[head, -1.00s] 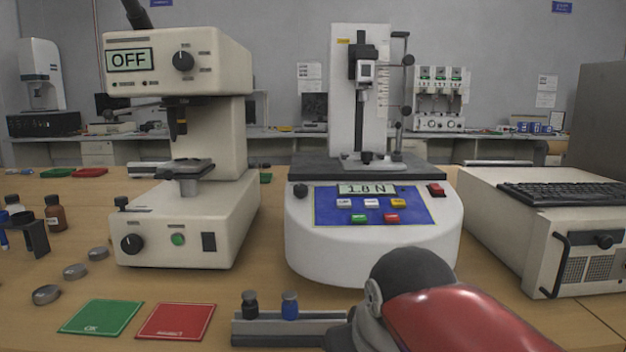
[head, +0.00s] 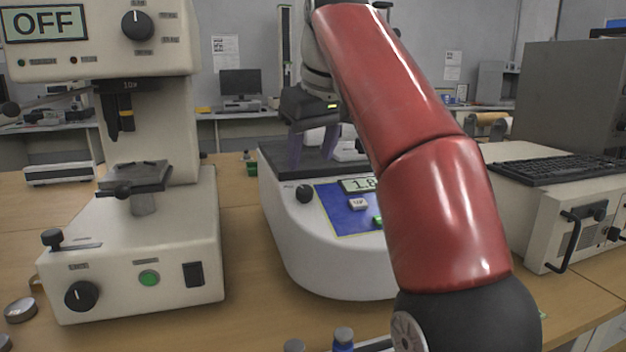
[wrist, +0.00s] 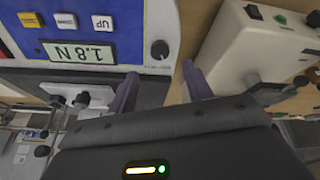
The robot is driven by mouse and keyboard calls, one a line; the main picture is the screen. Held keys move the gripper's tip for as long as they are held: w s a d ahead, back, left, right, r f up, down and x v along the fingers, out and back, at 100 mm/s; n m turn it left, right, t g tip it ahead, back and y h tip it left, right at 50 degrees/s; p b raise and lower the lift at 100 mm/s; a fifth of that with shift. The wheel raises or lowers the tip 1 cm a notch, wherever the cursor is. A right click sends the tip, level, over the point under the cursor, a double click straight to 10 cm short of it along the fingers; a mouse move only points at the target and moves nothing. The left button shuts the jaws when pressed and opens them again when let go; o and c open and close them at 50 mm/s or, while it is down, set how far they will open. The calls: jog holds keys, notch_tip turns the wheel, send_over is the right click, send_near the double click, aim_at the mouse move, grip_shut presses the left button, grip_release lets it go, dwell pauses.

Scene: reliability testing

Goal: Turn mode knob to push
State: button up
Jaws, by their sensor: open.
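A small black knob (head: 305,194) sits on the left front of the white force tester (head: 300,250), beside its blue panel. I cannot read its label. The knob also shows in the wrist view (wrist: 160,49), just beyond the gap between the fingertips. My gripper (head: 314,152) is open and empty, with its purple fingers pointing down over the tester's dark deck, behind and above the knob. In the wrist view the fingers (wrist: 159,80) stand apart, not touching the knob. The display (wrist: 77,53) reads 1.8 N. My red arm hides the tester's right side.
A beige tester (head: 140,240) with an OFF screen stands at the left, with its own upper knob (head: 137,25) and lower knob (head: 81,296). A keyboard (head: 560,168) lies on a beige unit at the right. Bottles (head: 343,338) stand at the front edge of view.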

aim_at(305, 189)
jog(key=shift+b+x, duration=0.5)
jog(key=shift+x, duration=3.3)
jog(key=c, duration=1)
jog(key=shift+o, duration=0.2)
jog(key=shift+r+m, duration=0.1)
jog(key=shift+m, duration=0.2)
jog(key=shift+m+p, duration=0.4)
jog(key=shift+m, duration=0.2)
jog(key=m, duration=0.4)
jog(key=shift+m+h, duration=0.3)
jog(key=m, duration=0.5)
jog(key=shift+m+h, duration=0.3)
